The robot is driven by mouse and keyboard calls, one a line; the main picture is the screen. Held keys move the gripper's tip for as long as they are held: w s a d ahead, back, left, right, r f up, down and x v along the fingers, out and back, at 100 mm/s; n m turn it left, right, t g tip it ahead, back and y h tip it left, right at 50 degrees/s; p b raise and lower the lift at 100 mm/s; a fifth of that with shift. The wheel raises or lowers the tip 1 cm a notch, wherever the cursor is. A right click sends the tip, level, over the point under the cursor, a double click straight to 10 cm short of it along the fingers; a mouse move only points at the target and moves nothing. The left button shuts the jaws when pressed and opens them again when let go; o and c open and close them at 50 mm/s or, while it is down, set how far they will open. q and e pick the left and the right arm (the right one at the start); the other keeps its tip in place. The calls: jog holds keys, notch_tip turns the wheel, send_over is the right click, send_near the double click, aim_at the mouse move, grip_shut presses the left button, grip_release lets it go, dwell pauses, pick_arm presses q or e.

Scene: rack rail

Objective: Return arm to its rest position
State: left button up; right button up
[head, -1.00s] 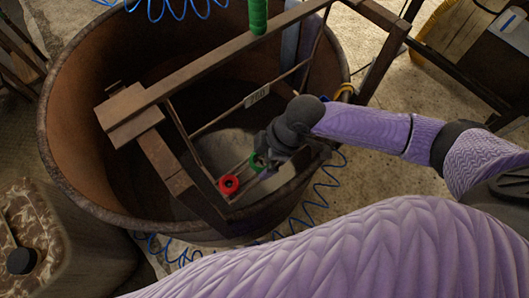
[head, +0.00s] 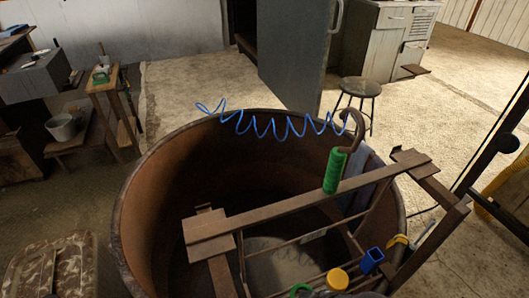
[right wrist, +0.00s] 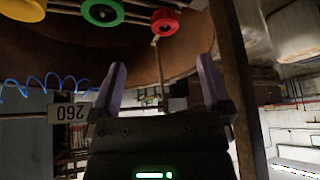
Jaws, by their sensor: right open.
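My right gripper (right wrist: 161,63) shows in the right wrist view with its two purple fingers apart and nothing between them. A red ring piece (right wrist: 164,21), a green ring piece (right wrist: 103,12) and part of a yellow piece (right wrist: 22,8) are beyond the fingertips, at the top of that view. In the head view, the yellow piece (head: 338,279) and a blue square piece (head: 372,260) sit on the rack's near side, with the green piece (head: 300,290) at the bottom edge. My right arm is mostly out of the head view. My left gripper is not in view.
A brown rack frame (head: 300,208) lies across a large rusty tub (head: 165,195). A green-handled hook (head: 334,172) stands on its far bar. A blue coiled hose (head: 262,124) runs along the far rim. A stool (head: 360,88) stands behind on open floor.

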jog(key=s+d+f+m+g+h, duration=0.1)
jog(key=s+d+m+h, duration=0.3)
jog(key=s+d+m, duration=0.4)
notch_tip(320, 180, down, 8)
jog(key=s+p, duration=0.1)
jog(key=p, duration=0.7)
pick_arm(q)
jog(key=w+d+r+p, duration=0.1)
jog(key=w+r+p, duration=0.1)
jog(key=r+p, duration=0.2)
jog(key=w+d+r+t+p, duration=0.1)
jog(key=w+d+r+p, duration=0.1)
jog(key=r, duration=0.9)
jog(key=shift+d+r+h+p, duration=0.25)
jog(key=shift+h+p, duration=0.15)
jog(key=shift+p, duration=0.45)
pick_arm(e)
jog(key=s+d+f, duration=0.1)
jog(key=s+f, duration=0.1)
jog(key=s, duration=0.4)
jog(key=s+d+f+g, duration=0.1)
jog(key=s+d+f, duration=0.1)
jog(key=s, duration=0.5)
jog(key=shift+s+f+n+g+h, duration=0.2)
jog(key=shift+f+n+g+h, duration=0.1)
jog(key=shift+n, duration=0.1)
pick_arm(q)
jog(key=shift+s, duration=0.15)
pick_arm(e)
jog(key=shift+d, duration=0.15)
